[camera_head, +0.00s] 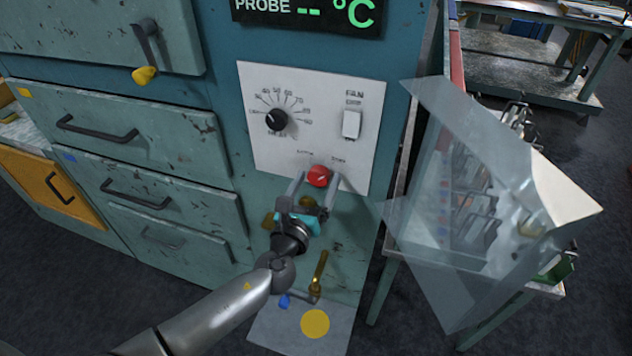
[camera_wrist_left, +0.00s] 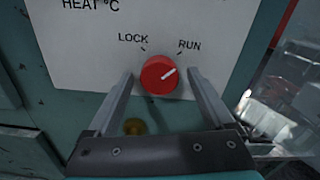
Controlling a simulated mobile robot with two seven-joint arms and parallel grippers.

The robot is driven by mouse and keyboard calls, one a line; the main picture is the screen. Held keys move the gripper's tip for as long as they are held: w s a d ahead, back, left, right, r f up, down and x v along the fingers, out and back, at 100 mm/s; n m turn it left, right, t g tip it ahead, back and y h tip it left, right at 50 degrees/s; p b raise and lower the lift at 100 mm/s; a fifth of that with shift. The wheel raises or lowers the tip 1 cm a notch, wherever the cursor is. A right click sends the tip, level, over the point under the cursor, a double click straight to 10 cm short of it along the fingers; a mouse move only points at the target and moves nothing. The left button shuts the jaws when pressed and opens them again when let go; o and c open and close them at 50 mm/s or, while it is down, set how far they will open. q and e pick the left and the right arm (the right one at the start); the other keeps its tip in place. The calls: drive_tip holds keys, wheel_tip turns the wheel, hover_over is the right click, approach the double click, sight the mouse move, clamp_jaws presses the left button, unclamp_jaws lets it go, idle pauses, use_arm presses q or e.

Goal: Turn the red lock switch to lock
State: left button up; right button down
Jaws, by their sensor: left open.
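The red lock switch (camera_head: 318,176) is a round knob low on the white control panel (camera_head: 362,95). My left gripper (camera_head: 314,184) is open in front of the panel. In the left wrist view the fingers of the left gripper (camera_wrist_left: 160,84) stand on either side of the knob, with a gap on both sides. My right gripper does not show.
The panel also carries a black heat dial (camera_head: 276,120) and a white fan switch (camera_head: 352,124). A brass lever (camera_head: 318,272) is below the gripper. A clear angled shield (camera_head: 490,200) stands to the right. Drawers with handles (camera_head: 135,193) are on the left.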

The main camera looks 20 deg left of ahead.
use_arm(q)
drive_tip(key=shift+c, duration=0.2)
drive_tip(key=c, duration=1.3)
drive_tip(key=shift+n, duration=0.3)
drive_tip(key=n+b, duration=0.2)
drive_tip(key=n, duration=0.1)
drive_tip(key=shift+f+n, duration=0.1)
drive_tip(key=shift+n, duration=0.2)
drive_tip(key=n+b, duration=0.2)
drive_tip(key=n, duration=0.2)
drive_tip(key=shift+n, duration=0.3)
drive_tip(key=n, duration=0.4)
drive_tip(key=shift+n+b, duration=0.3)
drive_tip(key=shift+b, duration=0.1)
drive_tip(key=shift+r+n, duration=0.2)
drive_tip(key=shift+n, duration=2.1)
